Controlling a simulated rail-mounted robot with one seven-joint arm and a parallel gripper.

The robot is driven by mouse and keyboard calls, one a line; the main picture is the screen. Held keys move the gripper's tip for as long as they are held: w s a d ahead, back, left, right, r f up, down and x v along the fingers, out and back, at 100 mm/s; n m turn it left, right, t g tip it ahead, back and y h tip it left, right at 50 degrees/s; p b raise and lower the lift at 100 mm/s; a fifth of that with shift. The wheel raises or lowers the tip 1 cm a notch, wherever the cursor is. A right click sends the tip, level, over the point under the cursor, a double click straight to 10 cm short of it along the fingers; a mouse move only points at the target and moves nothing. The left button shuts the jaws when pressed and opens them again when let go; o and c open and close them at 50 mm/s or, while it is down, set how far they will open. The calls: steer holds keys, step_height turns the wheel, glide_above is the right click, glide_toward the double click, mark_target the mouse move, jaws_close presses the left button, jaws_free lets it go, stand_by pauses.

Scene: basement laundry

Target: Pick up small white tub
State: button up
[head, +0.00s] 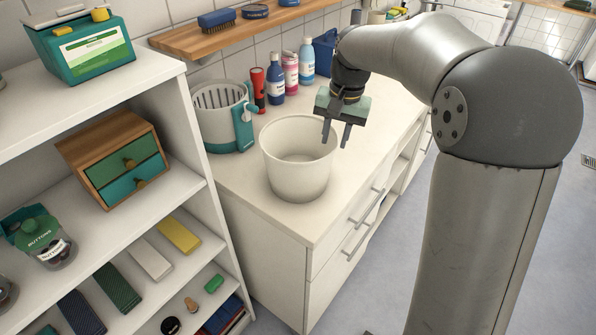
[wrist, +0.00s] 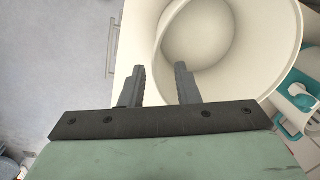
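The small white tub (head: 291,172) stands upright and looks empty on the white counter, near its front left end. I cannot tell whether either finger touches the tub.
A grey-white slotted canister with a teal handle (head: 243,131) stands close behind the tub. A red flashlight (head: 258,88) and several bottles (head: 291,75) line the wall. A wooden shelf (head: 240,33) hangs above. White shelving (head: 170,75) stands at left. The counter right of the tub is clear.

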mark_target(330, 160)
steer(key=f, duration=0.5)
steer(key=f+p, duration=0.1)
steer(key=f, duration=0.2)
steer(key=shift+w+a+f, duration=0.15)
steer(key=shift+w+a, duration=0.05)
steer(key=shift+w, duration=0.1)
jaws_close()
stand_by(1.1)
